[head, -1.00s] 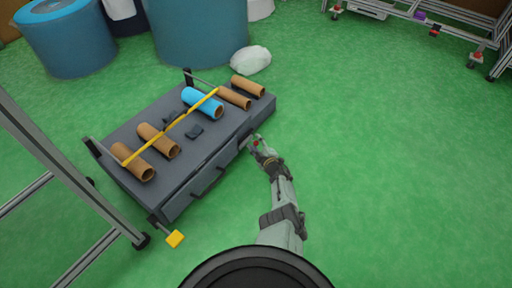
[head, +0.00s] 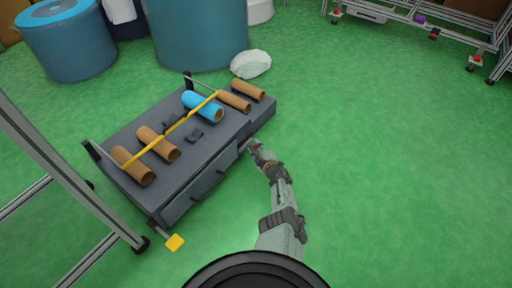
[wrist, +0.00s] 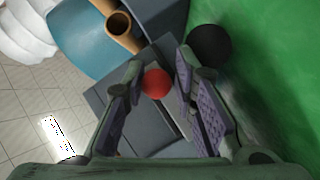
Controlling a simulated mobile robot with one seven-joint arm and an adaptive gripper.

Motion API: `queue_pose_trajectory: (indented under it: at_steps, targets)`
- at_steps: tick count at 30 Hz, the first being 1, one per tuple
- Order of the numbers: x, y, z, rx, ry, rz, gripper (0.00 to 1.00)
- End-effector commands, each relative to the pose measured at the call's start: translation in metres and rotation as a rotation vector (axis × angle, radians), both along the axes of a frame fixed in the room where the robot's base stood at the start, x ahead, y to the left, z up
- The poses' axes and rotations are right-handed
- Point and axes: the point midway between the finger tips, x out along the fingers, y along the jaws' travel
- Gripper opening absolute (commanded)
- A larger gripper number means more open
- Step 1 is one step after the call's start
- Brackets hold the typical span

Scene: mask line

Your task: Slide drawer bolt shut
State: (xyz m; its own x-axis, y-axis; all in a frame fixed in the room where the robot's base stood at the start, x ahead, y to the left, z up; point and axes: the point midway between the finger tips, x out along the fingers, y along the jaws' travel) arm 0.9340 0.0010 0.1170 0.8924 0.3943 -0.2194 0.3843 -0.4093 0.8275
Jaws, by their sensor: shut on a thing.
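A low dark grey drawer cabinet (head: 215,152) stands on the floor at the left of the head view, with dark pulls on its front. My gripper (head: 256,148) is at the cabinet's front, near its right part. In the wrist view my gripper (wrist: 160,95) has its two padded fingers on either side of a red ball knob (wrist: 157,83) and is shut on it. The knob is close to the grey cabinet front. Whether it belongs to the bolt cannot be made out, and the bolt's bar is hidden or too small to tell.
Several brown tubes (head: 157,143) and a blue roll (head: 202,105) lie on the cabinet top under a yellow strap (head: 172,130). A black ball (wrist: 210,45) is beside the fingers. A metal frame (head: 60,170) stands at left.

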Motion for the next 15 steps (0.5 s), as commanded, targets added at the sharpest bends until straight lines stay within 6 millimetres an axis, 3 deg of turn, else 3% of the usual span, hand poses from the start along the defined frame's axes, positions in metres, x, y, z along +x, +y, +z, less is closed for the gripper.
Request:
queue_pose_trajectory:
  at_steps: [15]
  targets:
    - [-0.0038, 0.0040, 0.0081, 0.014, -0.006, -0.003, 0.00]
